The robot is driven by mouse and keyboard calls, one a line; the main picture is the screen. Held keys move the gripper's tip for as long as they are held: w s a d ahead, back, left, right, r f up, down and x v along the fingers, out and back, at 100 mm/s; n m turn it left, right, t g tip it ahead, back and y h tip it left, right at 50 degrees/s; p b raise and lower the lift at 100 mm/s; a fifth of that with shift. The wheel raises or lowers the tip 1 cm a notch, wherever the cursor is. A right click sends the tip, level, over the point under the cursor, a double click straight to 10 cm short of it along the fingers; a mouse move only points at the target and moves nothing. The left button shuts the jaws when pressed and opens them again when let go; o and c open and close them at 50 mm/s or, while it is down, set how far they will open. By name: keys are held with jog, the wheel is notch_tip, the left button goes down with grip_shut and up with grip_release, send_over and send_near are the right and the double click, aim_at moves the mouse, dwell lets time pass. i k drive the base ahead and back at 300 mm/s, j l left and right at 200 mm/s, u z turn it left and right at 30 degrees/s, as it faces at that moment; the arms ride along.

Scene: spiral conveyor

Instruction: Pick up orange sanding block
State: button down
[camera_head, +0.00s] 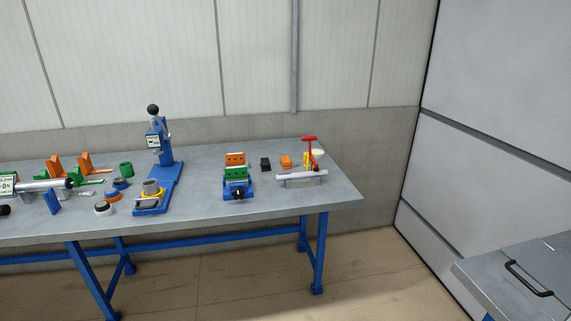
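A small orange block (286,162), which looks like the orange sanding block, sits on the grey workbench (335,192) toward its right end. It lies between a small black block (265,164) on its left and a yellow and red tool (310,152) on its right. Nothing touches it that I can make out. Its fine shape is too small to tell. My gripper is not in view.
A blue vise with orange and green jaws (236,178) stands front left of the block. A grey bar (302,177) lies in front. A blue press (157,165) and several loose parts fill the bench's left. A grey case (525,270) is lower right. The floor (220,285) is clear.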

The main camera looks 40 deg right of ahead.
aim_at(286, 162)
jog(key=j+z, duration=0.7)
jog(key=j, duration=0.25)
jog(key=j+z, duration=0.35)
jog(key=j, duration=0.15)
